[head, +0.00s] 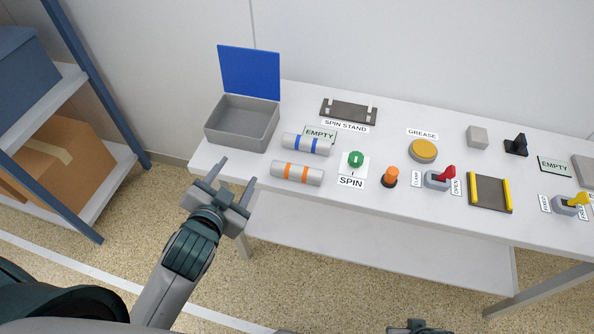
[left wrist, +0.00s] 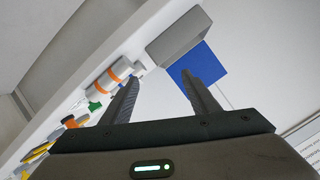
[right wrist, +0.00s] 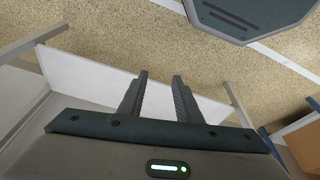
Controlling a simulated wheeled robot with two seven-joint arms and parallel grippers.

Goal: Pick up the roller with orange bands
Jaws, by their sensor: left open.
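The roller with orange bands (head: 297,173) lies on its side near the front edge of the white table in the head view. It also shows in the left wrist view (left wrist: 108,82). A similar roller with blue bands (head: 307,144) lies just behind it. My left gripper (head: 232,175) is open and empty, off the table's front left corner, left of the orange-banded roller and apart from it. My right gripper (right wrist: 160,85) looks open and empty in the right wrist view, with floor and the table's lower shelf beyond it. Only its tip shows at the head view's bottom edge.
A grey box (head: 243,122) with a raised blue lid (head: 249,72) stands at the table's left end. A green SPIN knob (head: 356,159), an orange button (head: 390,176) and a red lever (head: 447,173) are right of the rollers. A spin stand (head: 348,111) is behind.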

